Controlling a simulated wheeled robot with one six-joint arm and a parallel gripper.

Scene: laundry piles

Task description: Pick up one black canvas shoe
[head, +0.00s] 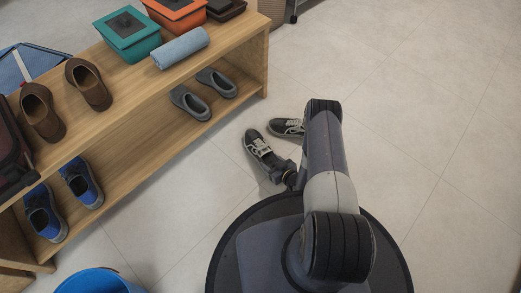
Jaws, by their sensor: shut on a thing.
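Two black canvas shoes with pale laces and light soles are on the tiled floor, right of the wooden shelf. The nearer black canvas shoe (257,146) points up and left. My gripper (276,168) is at its heel end, shut on this shoe. The fingertips are small and partly hidden against the dark shoe. I cannot tell whether the shoe is raised off the floor. The other black canvas shoe (287,127) lies just behind and to the right, partly hidden by my arm.
The wooden shelf (125,143) at left holds brown shoes (88,84), blue shoes (82,184), grey shoes (190,102), a teal box (128,37), an orange box (177,15) and a rolled blue towel (181,48). A blue bucket (98,281) stands bottom left. Floor at right is clear.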

